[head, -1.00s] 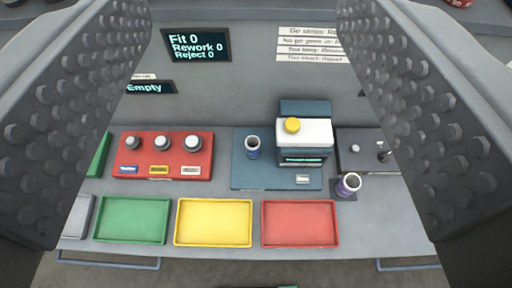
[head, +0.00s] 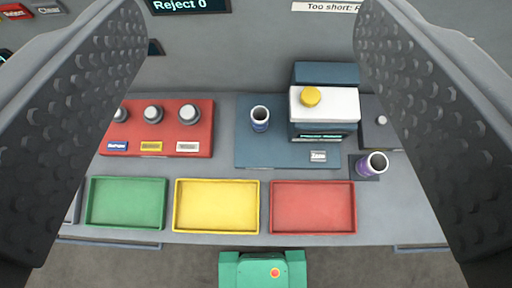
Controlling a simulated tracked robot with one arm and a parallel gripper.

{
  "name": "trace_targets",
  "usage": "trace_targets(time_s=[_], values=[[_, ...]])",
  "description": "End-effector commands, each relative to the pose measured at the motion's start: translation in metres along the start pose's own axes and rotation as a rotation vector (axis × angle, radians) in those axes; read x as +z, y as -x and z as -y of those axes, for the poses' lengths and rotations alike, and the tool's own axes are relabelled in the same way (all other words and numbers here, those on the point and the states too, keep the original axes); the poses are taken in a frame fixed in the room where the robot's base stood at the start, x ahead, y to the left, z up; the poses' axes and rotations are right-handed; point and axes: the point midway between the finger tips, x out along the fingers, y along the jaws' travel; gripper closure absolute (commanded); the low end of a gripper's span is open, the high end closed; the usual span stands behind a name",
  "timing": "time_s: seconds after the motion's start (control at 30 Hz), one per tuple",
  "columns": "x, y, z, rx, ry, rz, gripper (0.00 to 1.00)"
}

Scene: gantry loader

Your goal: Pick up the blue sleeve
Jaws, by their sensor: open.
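A small upright hollow sleeve (head: 260,120) with a blue body and a pale rim stands on the blue plate (head: 252,158), left of the blue and white machine. A second sleeve (head: 373,165), purple with a pale rim, stands on a dark pad right of that plate. My gripper (head: 250,40) is open, its two dark studded fingers wide apart at the left and right of the view. Both sleeves show between the fingers, well beyond them, and neither is touched.
The machine (head: 323,103) with a yellow knob stands close beside the blue sleeve. A red block (head: 160,148) with several grey knobs is to the left. Green (head: 125,226), yellow (head: 216,231) and red (head: 312,231) trays, all empty, line the bench front. A green object (head: 263,272) is below.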

Motion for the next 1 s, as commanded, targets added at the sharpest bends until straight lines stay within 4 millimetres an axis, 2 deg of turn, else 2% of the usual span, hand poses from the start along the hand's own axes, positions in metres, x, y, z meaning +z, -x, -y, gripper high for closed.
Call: trace_targets(time_s=[0.03,0.2,0.37,0.53,0.7,0.8,1.0], values=[[0.015,-0.026,0.000,0.000,-0.004,0.053,0.37],[0.063,-0.094,0.001,0.009,-0.020,0.207,0.37],[0.115,-0.151,0.001,0.022,-0.034,0.352,0.37],[0.176,-0.205,0.000,0.043,-0.045,0.503,0.37],[0.233,-0.242,-0.001,0.067,-0.050,0.634,0.37],[0.256,-0.255,-0.002,0.078,-0.053,0.685,0.37],[0.274,-0.266,-0.003,0.087,-0.054,0.721,0.37]])
